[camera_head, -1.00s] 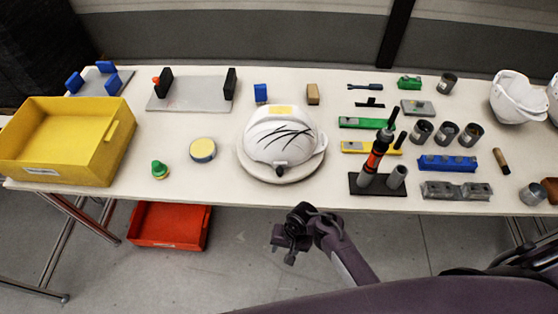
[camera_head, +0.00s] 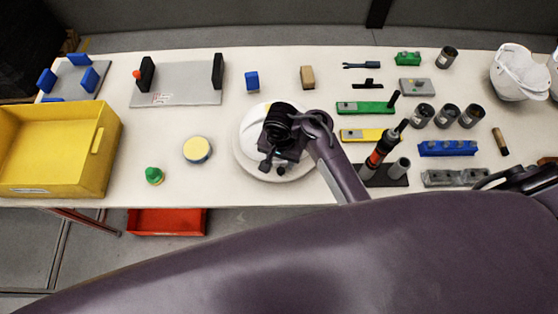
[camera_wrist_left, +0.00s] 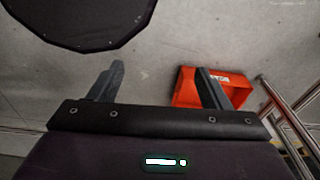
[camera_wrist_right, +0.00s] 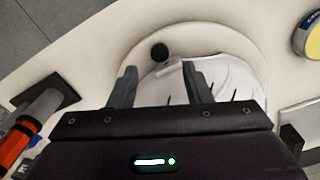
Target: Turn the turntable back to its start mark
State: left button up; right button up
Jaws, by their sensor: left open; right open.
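The round off-white turntable (camera_head: 243,163) is on the table with the white helmet shell (camera_head: 252,125) on it. My right gripper (camera_head: 279,163) is over the helmet and hides most of it in the head view. In the right wrist view the open right fingers (camera_wrist_right: 160,85) are at the helmet (camera_wrist_right: 228,78), near a round black knob (camera_wrist_right: 159,52) by the turntable's rim (camera_wrist_right: 135,45). Whether they touch is unclear. No start mark can be made out. My left gripper (camera_wrist_left: 160,88) shows only in its wrist view, open and empty, above the floor.
A screwdriver stand (camera_head: 390,172) with an upright red and black driver is right of the turntable. A yellow round tin (camera_head: 197,150) and a green knob (camera_head: 154,175) are to its left. A yellow bin (camera_head: 95,165) fills the left end. A red bin (camera_head: 165,222) is on the floor.

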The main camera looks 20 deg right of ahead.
aim_at(280, 170)
notch_tip(280, 170, down, 4)
jog(key=shift+s+f, duration=0.1)
jog(key=shift+f, duration=0.75)
jog(key=c, duration=0.6)
pick_arm(q)
jog(key=shift+s+r, duration=0.1)
jog(key=shift+s, duration=1)
pick_arm(e)
grip_shut()
